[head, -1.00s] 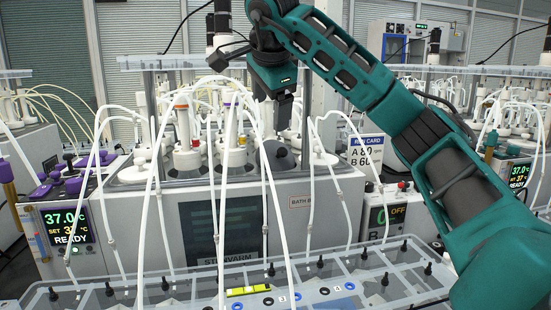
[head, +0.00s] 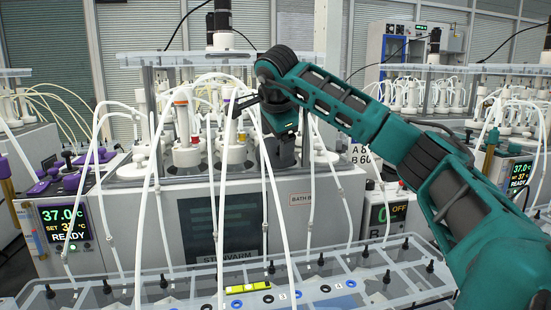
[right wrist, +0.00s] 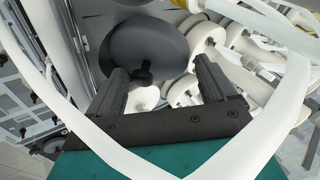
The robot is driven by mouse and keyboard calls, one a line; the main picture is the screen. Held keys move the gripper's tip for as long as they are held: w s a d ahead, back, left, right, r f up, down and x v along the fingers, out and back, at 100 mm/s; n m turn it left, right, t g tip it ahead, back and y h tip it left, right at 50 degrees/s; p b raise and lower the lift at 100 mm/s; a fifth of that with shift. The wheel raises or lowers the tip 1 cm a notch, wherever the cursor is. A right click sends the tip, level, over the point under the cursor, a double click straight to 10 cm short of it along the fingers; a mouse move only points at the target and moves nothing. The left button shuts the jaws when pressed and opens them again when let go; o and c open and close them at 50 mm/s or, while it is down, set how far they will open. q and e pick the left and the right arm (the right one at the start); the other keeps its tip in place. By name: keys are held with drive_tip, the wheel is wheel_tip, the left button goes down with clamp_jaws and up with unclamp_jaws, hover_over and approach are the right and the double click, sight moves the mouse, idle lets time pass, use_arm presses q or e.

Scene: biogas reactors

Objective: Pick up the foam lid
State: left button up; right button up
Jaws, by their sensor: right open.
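The foam lid appears as a dark grey round disc (right wrist: 145,45) with a small black knob in the right wrist view. My right gripper (right wrist: 160,72) is open, with one finger on each side of the knob in that view. I cannot tell whether the fingers touch the lid. In the head view, my right gripper (head: 285,150) points down over the water bath's top and largely hides the lid. My left gripper is not in view.
White tubes (head: 157,190) arch over the bath and pass close to my right gripper. White-capped vessels (head: 187,150) stand left of it. The bath front (head: 280,240) is below, with a clear rack (head: 140,290) in the foreground. A sign (head: 362,156) stands to the right.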

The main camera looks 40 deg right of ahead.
drive_tip(key=shift+w+f, duration=0.1)
drive_tip(key=shift+f, duration=0.1)
drive_tip(key=c, duration=0.9)
drive_tip(key=shift+o, duration=0.2)
drive_tip(key=shift+r, duration=0.15)
